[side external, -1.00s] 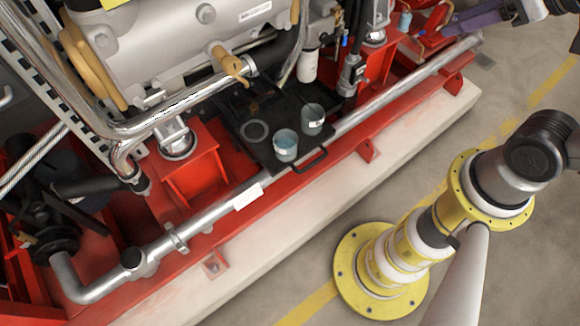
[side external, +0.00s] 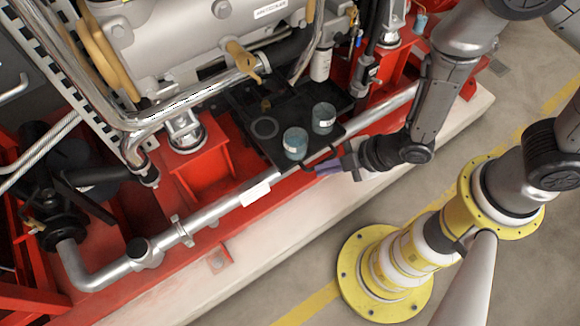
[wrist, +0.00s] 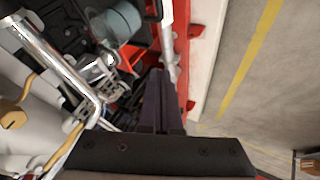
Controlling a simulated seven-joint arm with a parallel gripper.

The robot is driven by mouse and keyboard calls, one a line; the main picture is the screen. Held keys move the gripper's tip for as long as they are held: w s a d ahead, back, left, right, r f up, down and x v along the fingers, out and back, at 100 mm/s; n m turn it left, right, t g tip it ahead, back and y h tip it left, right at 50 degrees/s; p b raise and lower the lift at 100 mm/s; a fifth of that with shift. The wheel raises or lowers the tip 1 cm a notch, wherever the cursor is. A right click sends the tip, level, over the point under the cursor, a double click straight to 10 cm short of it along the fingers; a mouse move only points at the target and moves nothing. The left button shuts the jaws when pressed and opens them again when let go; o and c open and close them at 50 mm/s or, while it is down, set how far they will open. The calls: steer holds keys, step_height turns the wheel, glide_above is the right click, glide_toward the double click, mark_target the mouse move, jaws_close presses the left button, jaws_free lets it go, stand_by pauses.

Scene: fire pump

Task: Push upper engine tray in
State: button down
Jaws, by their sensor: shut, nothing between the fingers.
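The black engine tray (side external: 271,148) juts out from under the engine, its front edge by the silver rail pipe. Two cups with bluish contents, one nearer the front (side external: 295,144) and one further right (side external: 323,118), stand on it. A round ring mark shows on the tray beside them. My gripper (side external: 318,169), with purple fingers, is shut and empty at the tray's front handle; I cannot tell whether it touches.
The silver pipe (side external: 215,207) runs along the red base frame (side external: 205,165). A tan-handled valve (side external: 243,58) and a grey engine block stand above the tray. A yellow-flanged stand (side external: 385,275) is on the floor. The floor in front of the pale plinth is mostly clear.

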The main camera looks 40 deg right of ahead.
mark_target(252, 132)
steer(key=w+x, duration=0.1)
steer(key=x, duration=1.1)
steer(key=shift+r+n+g, duration=0.25)
steer(key=shift+n+g, duration=0.05)
steer(key=w, duration=1.6)
